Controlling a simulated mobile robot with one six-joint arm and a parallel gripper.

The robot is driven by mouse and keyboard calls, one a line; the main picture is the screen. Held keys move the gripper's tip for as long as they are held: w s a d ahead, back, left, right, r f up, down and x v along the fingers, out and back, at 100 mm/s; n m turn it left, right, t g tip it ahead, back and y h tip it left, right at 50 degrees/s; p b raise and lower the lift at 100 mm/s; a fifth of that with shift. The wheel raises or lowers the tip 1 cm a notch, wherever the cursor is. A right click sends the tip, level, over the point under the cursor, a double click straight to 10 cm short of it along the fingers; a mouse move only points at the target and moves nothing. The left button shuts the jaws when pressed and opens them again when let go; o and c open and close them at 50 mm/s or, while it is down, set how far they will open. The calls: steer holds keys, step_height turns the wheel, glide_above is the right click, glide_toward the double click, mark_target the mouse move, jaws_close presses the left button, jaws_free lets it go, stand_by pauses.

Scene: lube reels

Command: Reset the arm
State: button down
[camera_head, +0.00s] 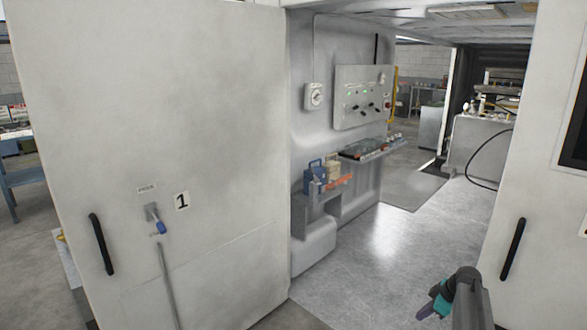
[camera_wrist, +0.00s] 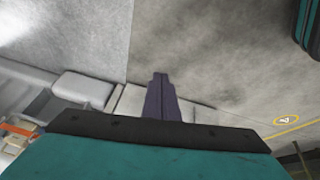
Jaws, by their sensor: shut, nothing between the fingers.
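My gripper (camera_head: 427,310) shows at the lower right in the head view, with teal and dark purple parts at the end of my grey arm. It is out in the open in front of the gap between the two white doors, apart from everything. In the wrist view my gripper's fingers (camera_wrist: 161,95) are together as one dark narrow shape, with nothing held. The teal body below hides part of that view.
A large white door (camera_head: 230,120) marked 1 stands at left with a black handle (camera_head: 101,244) and a blue-gripped lever (camera_head: 158,225). Another white panel (camera_head: 530,130) with a handle stands at right. Between them is clear floor (camera_head: 400,235), with a control panel (camera_head: 361,97) and shelf (camera_head: 372,150) along the wall.

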steer(key=s+a+f+g, duration=0.3)
steer(key=s+a+f, duration=0.75)
steer(key=a, duration=0.35)
steer(key=s+a+f+g, duration=0.3)
steer(key=s+a+f, duration=0.6)
steer(key=a+f, duration=0.35)
steer(key=s+a+f+m+g+h, duration=0.1)
steer(key=s+a+f, duration=0.15)
steer(key=s, duration=0.55)
steer(key=s+a+f+m+g, duration=0.1)
steer(key=s+a+f, duration=0.1)
steer(key=s+a, duration=0.35)
steer(key=s+d+m+g+h, duration=0.1)
steer(key=s+d+m+h, duration=0.1)
steer(key=s+m, duration=0.6)
steer(key=shift+s+d+r+m, duration=0.4)
steer(key=shift+s+d, duration=0.5)
steer(key=shift+s, duration=1.55)
